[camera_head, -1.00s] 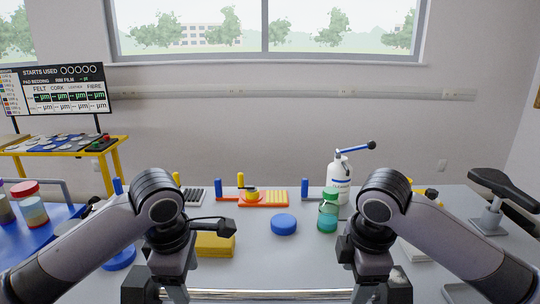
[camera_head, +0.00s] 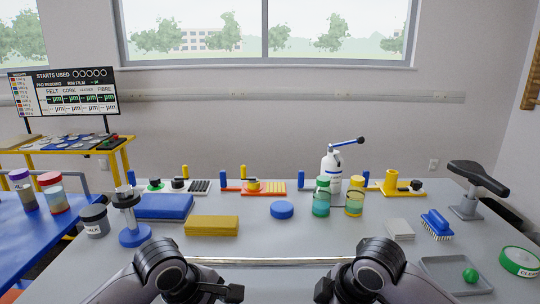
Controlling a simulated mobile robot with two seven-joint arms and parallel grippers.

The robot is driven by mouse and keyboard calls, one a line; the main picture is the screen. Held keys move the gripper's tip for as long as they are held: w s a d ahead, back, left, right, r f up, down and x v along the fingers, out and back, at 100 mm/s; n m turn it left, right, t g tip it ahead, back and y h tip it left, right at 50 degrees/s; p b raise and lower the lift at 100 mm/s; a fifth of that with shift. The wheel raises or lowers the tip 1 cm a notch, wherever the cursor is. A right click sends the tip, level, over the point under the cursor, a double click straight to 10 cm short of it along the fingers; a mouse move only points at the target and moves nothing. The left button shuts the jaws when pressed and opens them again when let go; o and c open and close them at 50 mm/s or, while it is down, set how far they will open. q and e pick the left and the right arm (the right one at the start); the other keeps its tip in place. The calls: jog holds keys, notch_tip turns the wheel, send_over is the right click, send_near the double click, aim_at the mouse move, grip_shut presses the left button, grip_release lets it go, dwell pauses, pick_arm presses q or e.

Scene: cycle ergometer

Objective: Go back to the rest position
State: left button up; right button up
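My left arm (camera_head: 165,278) and my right arm (camera_head: 375,275) are low at the bottom edge, in front of the grey bench (camera_head: 290,236). Dark wrist parts point inward from both arms. The fingertips of both grippers are below the picture, so I cannot see whether they are open or hold anything. Both arms are apart from the objects on the bench top.
A blue stand (camera_head: 134,236), yellow block (camera_head: 211,226), blue disc (camera_head: 282,210), green-lidded jar (camera_head: 321,198), brush (camera_head: 437,224) and grey tray (camera_head: 445,268) stand on the bench. A bike saddle (camera_head: 478,177) is at right. The bench's middle front is clear.

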pick_arm(q)
jog(key=s+f+m+t+h, duration=0.2)
jog(key=s+f+m+t, duration=0.35)
jog(key=f, duration=0.65)
pick_arm(e)
jog(key=s+f+m+t+y, duration=0.1)
jog(key=s+f+m+t, duration=0.1)
jog(key=s+f+m, duration=0.3)
jog(key=s+f+m+t+y, duration=0.1)
jog(key=f+m+t+y, duration=0.15)
jog(key=f, duration=0.45)
pick_arm(q)
jog(key=s+a+f+m+t+y, duration=0.2)
jog(key=s+a+f+m, duration=0.4)
jog(key=s+a+m, duration=0.4)
jog(key=s+y, duration=0.1)
jog(key=s, duration=0.2)
jog(key=shift+p, duration=0.35)
pick_arm(e)
jog(key=s+d+f+m+t+h, duration=0.3)
jog(key=s+d+f+m, duration=0.3)
jog(key=s+d, duration=0.4)
jog(key=shift+s+f+h, duration=0.15)
jog(key=shift+s+h, duration=0.6)
jog(key=shift+s, duration=0.45)
pick_arm(q)
jog(key=shift+w+f, duration=0.1)
pick_arm(e)
jog(key=shift+d, duration=0.1)
